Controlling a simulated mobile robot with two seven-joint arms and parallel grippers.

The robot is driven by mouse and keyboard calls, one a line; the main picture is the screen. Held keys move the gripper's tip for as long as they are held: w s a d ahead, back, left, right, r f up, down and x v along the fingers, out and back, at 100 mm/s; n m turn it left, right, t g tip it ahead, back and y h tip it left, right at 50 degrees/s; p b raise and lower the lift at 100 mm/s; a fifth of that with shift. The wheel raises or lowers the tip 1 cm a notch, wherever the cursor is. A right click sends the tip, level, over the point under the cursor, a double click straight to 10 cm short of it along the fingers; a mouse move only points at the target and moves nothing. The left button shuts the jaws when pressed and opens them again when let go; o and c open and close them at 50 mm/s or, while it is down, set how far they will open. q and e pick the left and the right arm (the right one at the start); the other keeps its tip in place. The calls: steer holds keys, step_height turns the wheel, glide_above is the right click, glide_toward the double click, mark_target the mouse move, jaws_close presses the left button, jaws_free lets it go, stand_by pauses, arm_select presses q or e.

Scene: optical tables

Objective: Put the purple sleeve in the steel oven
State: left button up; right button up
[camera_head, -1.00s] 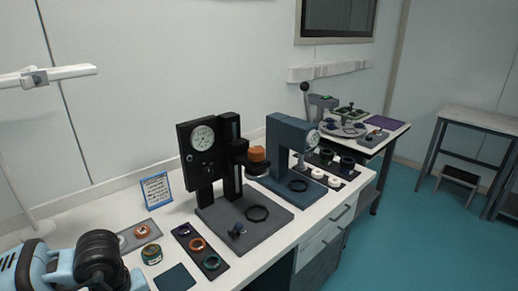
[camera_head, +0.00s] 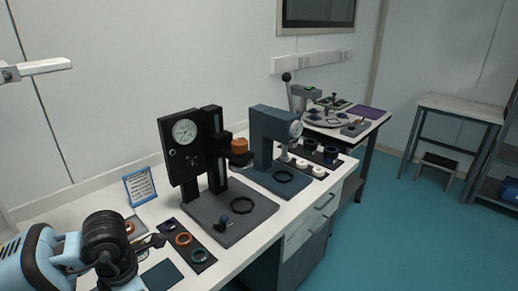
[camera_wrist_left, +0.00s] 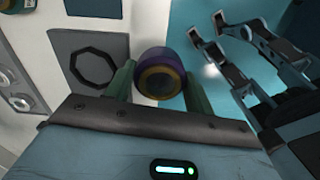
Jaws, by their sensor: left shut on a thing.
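The sleeve cannot be made out in the head view. No steel oven can be made out in either view.
A black dial-gauge stand (camera_head: 184,158) and a blue press (camera_head: 262,138) stand on the white bench. A dark tray with rings (camera_head: 208,265) lies by the left gripper. A table with a round turntable stands farther back. Blue floor lies open at right.

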arm_select(q)
steer(key=m, duration=0.2)
steer(key=d+m, duration=0.1)
steer(key=m, duration=0.1)
steer(key=r+m, duration=0.1)
steer(key=m, duration=0.1)
steer(key=shift+w+d+m, duration=0.2)
steer(key=shift+w+m, duration=0.1)
steer(key=shift+w, duration=0.1)
steer(key=d+m, duration=0.1)
steer(key=m, duration=0.3)
steer(key=r+m, duration=0.1)
steer(key=m, duration=0.3)
steer(key=w+d+r+m, duration=0.1)
steer(key=m, duration=0.4)
steer(key=shift+w+d, duration=0.1)
steer(key=shift+d, duration=0.25)
steer(key=m, duration=0.4)
steer(key=d+r+m, duration=0.1)
steer(key=m, duration=0.1)
steer(key=shift+w+d+m, duration=0.1)
steer(key=shift+w+m, duration=0.15)
steer(key=shift+m, duration=0.15)
